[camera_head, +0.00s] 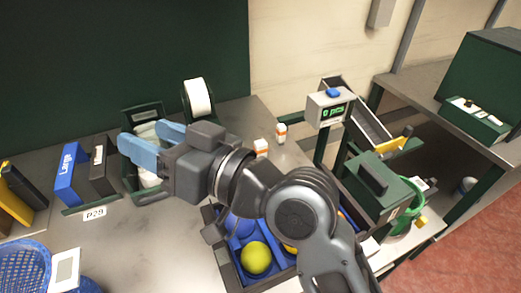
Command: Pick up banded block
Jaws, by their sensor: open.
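Two small white blocks with an orange band stand on the grey table to the right of my gripper: a nearer banded block (261,149) and a farther banded block (281,133). The nearer one is partly hidden behind my arm. I cannot tell which one the task names. My gripper (144,138) has two light blue fingers, spread apart and pointing left. It hangs in front of a dark green holder (142,113) with white items, left of both blocks. I see nothing between its fingers.
A tape roll (198,97) stands at the back. Blue and black binders (70,174) and a blue basket (22,268) are left. A dark bin (236,281) with a yellow-green ball (256,258) is in front. A scale-like device (329,106) and green box (380,187) stand right.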

